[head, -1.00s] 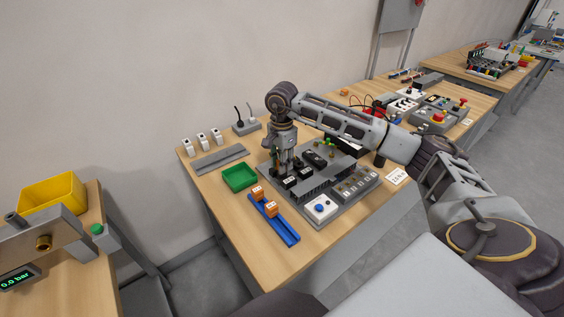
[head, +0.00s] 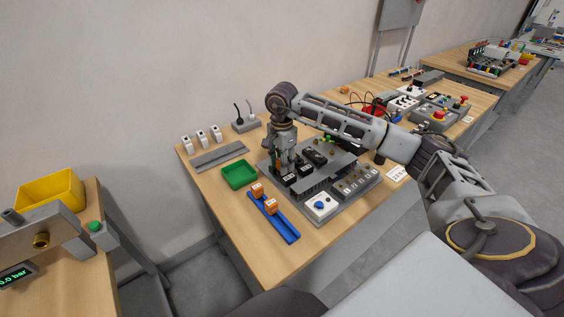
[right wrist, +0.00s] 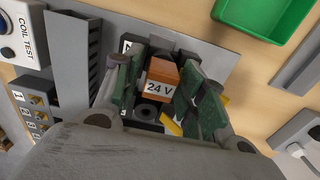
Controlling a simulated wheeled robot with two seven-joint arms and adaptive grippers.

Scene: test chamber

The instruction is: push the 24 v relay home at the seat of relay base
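The 24 V relay (right wrist: 162,75) is an orange-brown block with a white "24 V" label, seen in the right wrist view. It stands between the fingers of my right gripper (right wrist: 158,92), over the black relay base (right wrist: 148,112). The right-hand finger looks close against it. A narrow dark gap seems to show at the other finger, so the grip is unclear. Whether the relay is fully seated cannot be seen. In the head view my right gripper (head: 285,160) points down at the back-left of the grey panel (head: 343,206). My left gripper is not in view.
A green tray (head: 239,175) and a blue rail (head: 275,222) with two orange relays stand left of the panel. A coil test box with a blue button (head: 319,205) is at the panel's front. White blocks and a grey bar (head: 219,157) lie behind the tray.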

